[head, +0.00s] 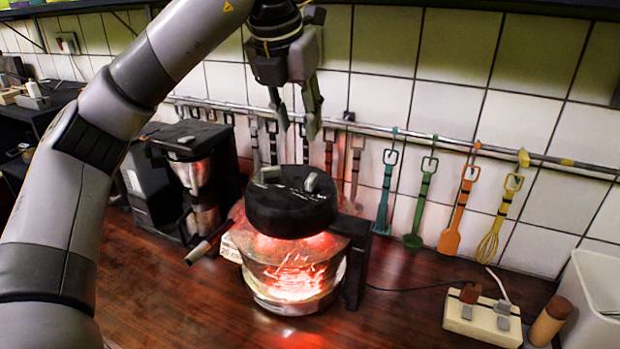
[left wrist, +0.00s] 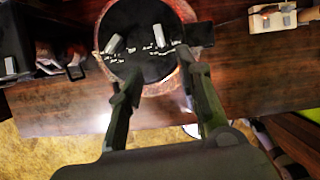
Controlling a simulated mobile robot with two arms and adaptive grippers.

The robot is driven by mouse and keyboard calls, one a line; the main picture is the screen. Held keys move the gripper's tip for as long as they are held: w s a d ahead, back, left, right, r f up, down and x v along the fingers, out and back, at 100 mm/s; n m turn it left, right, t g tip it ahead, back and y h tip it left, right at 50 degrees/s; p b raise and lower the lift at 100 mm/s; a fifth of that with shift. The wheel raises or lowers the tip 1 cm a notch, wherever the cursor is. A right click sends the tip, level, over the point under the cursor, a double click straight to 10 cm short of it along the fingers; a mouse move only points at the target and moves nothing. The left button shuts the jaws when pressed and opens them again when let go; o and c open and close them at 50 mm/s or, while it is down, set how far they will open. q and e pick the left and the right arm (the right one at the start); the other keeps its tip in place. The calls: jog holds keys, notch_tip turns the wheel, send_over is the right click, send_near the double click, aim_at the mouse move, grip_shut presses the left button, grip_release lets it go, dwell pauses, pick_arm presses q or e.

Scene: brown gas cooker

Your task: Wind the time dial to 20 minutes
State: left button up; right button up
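The cooker (head: 292,270) stands on the wooden counter, its clear round body glowing red-orange inside. Its round black top (head: 291,215) carries two small grey dials, a left one (head: 270,174) and a right one (head: 310,182). In the left wrist view they show as a left dial (left wrist: 114,44) and a right dial (left wrist: 159,36). White markings lie around them, too small to read, so I cannot tell which is the time dial. My left gripper (head: 297,125) is open and empty above the black top, fingers pointing down and clear of both dials. My right gripper is out of view.
A black coffee machine (head: 165,185) stands left of the cooker. Utensils hang from a wall rail (head: 400,133) behind. A power strip (head: 482,320), a brown cylinder (head: 549,322) and a white bin (head: 595,300) are at the right. The counter (head: 400,310) right of the cooker is mostly clear.

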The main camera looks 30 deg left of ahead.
aim_at(311, 178)
pick_arm(q)
jog(key=p+x, duration=0.2)
jog(key=x, duration=1.2)
jog(key=shift+w+f, duration=0.1)
jog(key=shift+f, duration=0.1)
jog(key=shift+c, duration=0.3)
grip_shut()
